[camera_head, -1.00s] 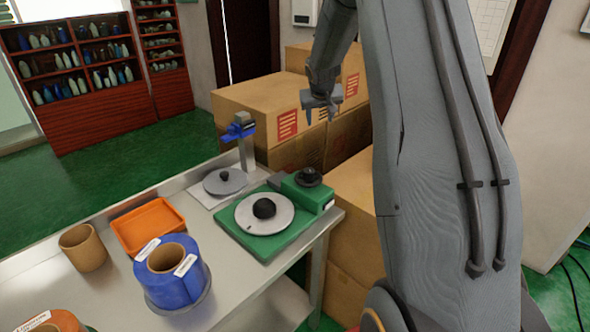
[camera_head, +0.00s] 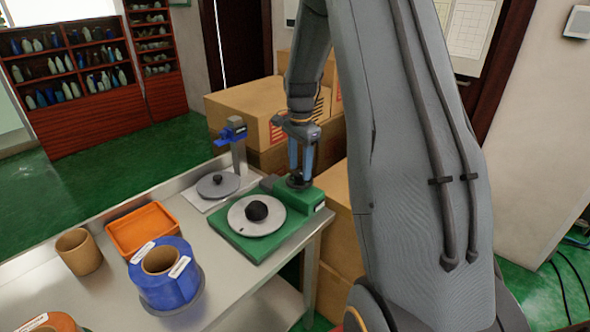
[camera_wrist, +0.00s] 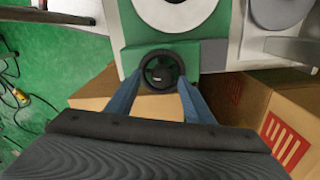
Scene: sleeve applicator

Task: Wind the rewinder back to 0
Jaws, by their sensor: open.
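The wrist view shows this dial (camera_wrist: 161,71) as a dark ring with a small unreadable mark. My gripper (camera_head: 302,171) points down over the dial. In the wrist view my gripper (camera_wrist: 160,82) is open, with one blue finger on each side of the dial. I cannot tell whether the fingers touch it.
A blue roll (camera_head: 165,278), an orange tray (camera_head: 146,229) and a brown cardboard core (camera_head: 78,252) stand left on the bench. A post with a blue clamp (camera_head: 233,131) stands behind the rewinder. Cardboard boxes (camera_head: 247,108) are stacked behind and right.

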